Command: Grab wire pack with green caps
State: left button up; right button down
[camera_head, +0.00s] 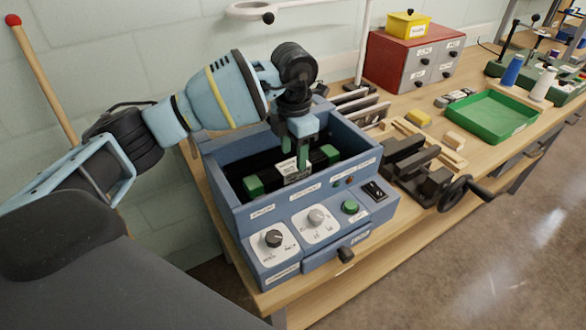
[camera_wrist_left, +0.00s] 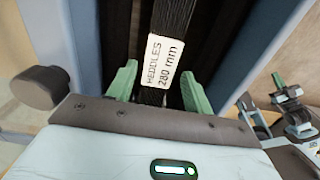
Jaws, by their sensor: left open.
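The wire pack (camera_head: 318,163) is a dark bundle with a green cap at each end and a white label in the middle. It lies inside the blue box-shaped machine (camera_head: 237,207). In the left wrist view the pack's label (camera_wrist_left: 163,62) reads "HEDDLES 280 mm", and its end caps do not show. My left gripper (camera_head: 292,160) points down into the machine at the middle of the pack. Its green fingers (camera_wrist_left: 158,88) are open, one on each side of the pack, with the label between them. I cannot tell whether they touch it.
The machine's walls stand close around the left gripper. Its front panel has knobs and a green button (camera_head: 350,206). To the right are a hand-wheel device (camera_head: 455,193), a green tray (camera_head: 490,118) and a red drawer cabinet (camera_head: 392,61) with a yellow box (camera_head: 408,25) on top.

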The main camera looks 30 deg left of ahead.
aim_at(294, 164)
pick_arm(q)
jog(key=shift+f, duration=1.95)
jog(key=shift+c, duration=0.3)
jog(key=c, duration=1)
